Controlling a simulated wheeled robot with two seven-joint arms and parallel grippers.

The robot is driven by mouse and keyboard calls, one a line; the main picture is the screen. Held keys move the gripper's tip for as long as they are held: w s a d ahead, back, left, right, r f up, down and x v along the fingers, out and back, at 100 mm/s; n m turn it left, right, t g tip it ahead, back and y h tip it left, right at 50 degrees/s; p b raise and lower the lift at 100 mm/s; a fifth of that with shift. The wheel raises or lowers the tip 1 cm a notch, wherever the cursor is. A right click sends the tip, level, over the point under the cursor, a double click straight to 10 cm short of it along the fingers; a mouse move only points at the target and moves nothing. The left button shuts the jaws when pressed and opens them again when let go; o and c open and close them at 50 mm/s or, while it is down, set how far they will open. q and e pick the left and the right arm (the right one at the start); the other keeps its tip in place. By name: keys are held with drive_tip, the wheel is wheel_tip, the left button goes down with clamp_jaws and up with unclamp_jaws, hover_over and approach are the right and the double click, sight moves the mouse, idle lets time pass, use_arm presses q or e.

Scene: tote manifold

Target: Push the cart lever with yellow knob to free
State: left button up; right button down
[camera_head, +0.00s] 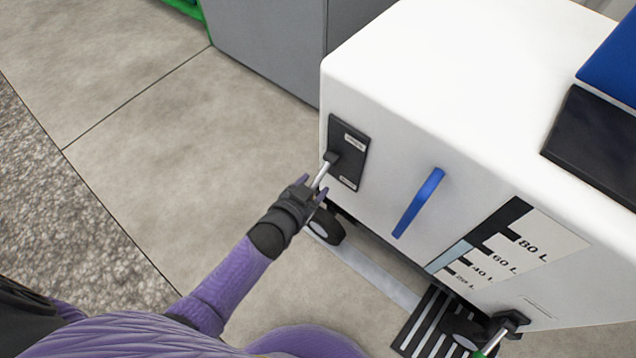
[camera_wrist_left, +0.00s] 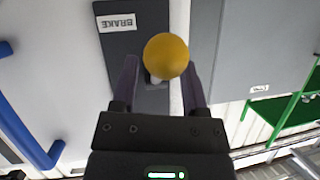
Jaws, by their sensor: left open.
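The cart (camera_head: 440,70) is a white box with a black lever plate (camera_head: 349,155) on its front face. A metal lever (camera_head: 321,175) sticks out from the plate toward my left gripper (camera_head: 310,187). In the left wrist view the lever's yellow knob (camera_wrist_left: 166,56) sits between the two fingers of my left gripper (camera_wrist_left: 160,75). The gripper is open, with a finger on each side of the knob. Whether either finger touches it, I cannot tell. The plate (camera_wrist_left: 130,35) carries a BRAKE label there. The hand hides the knob in the head view. My right gripper is not in view.
A blue handle (camera_head: 418,202) and a level scale (camera_head: 495,240) are right of the lever. A black valve with a green handle (camera_head: 495,340) is at the lower right. A grey cabinet (camera_head: 265,35) stands behind. The floor (camera_head: 180,130) at left is clear.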

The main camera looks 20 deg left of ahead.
use_arm(q)
drive_tip(key=shift+w+d+f, duration=0.1)
drive_tip(key=shift+w+f, duration=0.25)
drive_tip(key=shift+w, duration=0.3)
drive_tip(key=shift+w+r, duration=0.1)
clamp_jaws()
idle(0.7)
drive_tip(key=shift+r, duration=0.1)
